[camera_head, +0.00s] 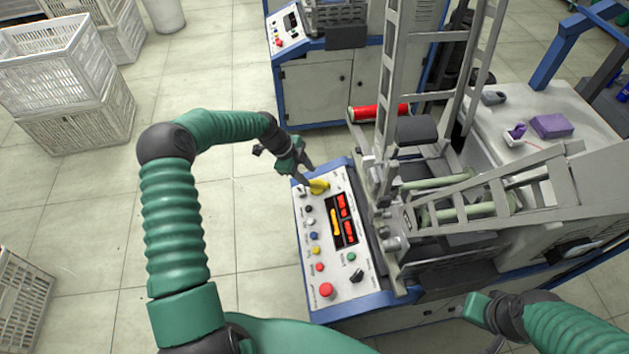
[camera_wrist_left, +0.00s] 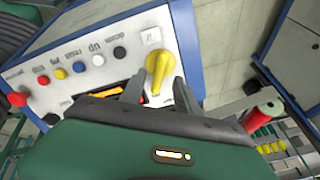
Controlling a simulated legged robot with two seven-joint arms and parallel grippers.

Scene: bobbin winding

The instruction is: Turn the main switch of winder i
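The winder's control panel (camera_head: 335,245) is a white, blue-edged box facing up. Its yellow rotary switch (camera_head: 319,186) sits at the panel's far end and also shows in the left wrist view (camera_wrist_left: 158,68). My left gripper (camera_head: 306,179) is at this switch. In the left wrist view the two dark fingers (camera_wrist_left: 160,90) stand apart, one on each side of the yellow knob, with a gap still visible; contact cannot be told. My right arm's end (camera_head: 490,312) is at the lower right, away from the panel; its fingers are not clear.
Coloured buttons and red displays (camera_head: 342,218) fill the panel, with a red button (camera_head: 326,290) at its near end. The winder's metal frame (camera_head: 390,120) rises just right of the panel. Another machine (camera_head: 325,85) stands behind. White crates (camera_head: 60,65) stand at left; the floor between is clear.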

